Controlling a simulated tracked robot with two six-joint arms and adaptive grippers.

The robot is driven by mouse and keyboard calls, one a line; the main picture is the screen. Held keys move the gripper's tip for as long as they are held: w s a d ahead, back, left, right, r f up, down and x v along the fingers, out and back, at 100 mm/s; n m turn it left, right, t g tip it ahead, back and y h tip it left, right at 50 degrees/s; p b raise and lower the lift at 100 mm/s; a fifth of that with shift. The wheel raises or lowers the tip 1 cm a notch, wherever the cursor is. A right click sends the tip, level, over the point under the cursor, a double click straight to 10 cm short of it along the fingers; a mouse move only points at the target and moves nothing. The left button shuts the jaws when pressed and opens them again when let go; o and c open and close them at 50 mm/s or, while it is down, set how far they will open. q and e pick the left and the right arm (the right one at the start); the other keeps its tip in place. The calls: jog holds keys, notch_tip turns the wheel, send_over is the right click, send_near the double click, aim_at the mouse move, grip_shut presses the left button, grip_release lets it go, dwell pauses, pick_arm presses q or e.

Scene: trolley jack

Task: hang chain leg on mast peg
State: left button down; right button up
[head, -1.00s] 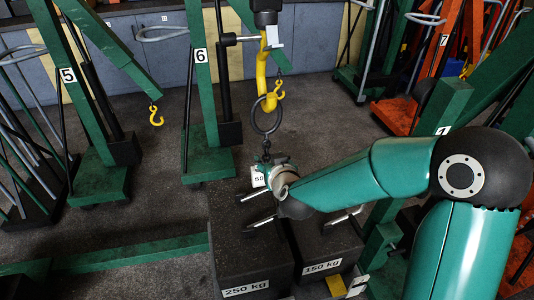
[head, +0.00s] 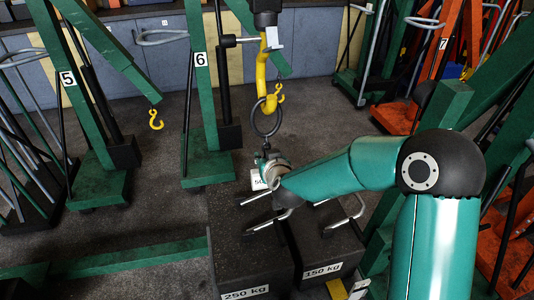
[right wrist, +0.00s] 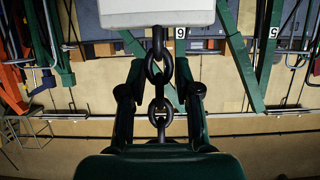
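A dark ring (head: 267,118) hangs at the lower end of a thick yellow hook (head: 266,80) in the head view. A short dark chain runs down from it to my right gripper (head: 266,158), which hides much of it. In the right wrist view the black chain links (right wrist: 160,85) lie between the two fingers of the right gripper (right wrist: 160,68), with a visible gap on both sides. A white tag (head: 257,180) marked 50 hangs beside the gripper; a white block shows at the chain's end in the wrist view (right wrist: 155,12). I cannot pick out the mast peg surely. My left gripper is out of view.
Dark weights marked 250 kg (head: 235,255) and 150 kg (head: 310,250), with metal handles, stand just below the gripper. Green masts numbered 6 (head: 200,90) and 5 (head: 75,100) stand at left, one with a small yellow hook (head: 156,119). Floor between is clear.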

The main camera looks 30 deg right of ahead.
aim_at(267, 142)
grip_shut()
jog(key=shift+r, duration=0.2)
jog(key=shift+r+p, duration=2.7)
jog(key=shift+r, duration=0.35)
jog(key=shift+w, duration=0.1)
jog(key=shift+s+a+r+b, duration=0.1)
jog(key=shift+s+a+b, duration=0.05)
jog(key=shift+s, duration=0.55)
jog(key=shift+s+a+b, duration=0.15)
jog(key=shift+s, duration=0.55)
jog(key=shift+s+a, duration=0.2)
jog(key=shift+s, duration=0.55)
jog(key=shift+s+a, duration=0.2)
jog(key=shift+s, duration=0.55)
jog(key=shift+s+a+b, duration=0.2)
jog(key=shift+s, duration=0.45)
jog(key=shift+s+a+b, duration=0.15)
jog(key=shift+s, duration=0.6)
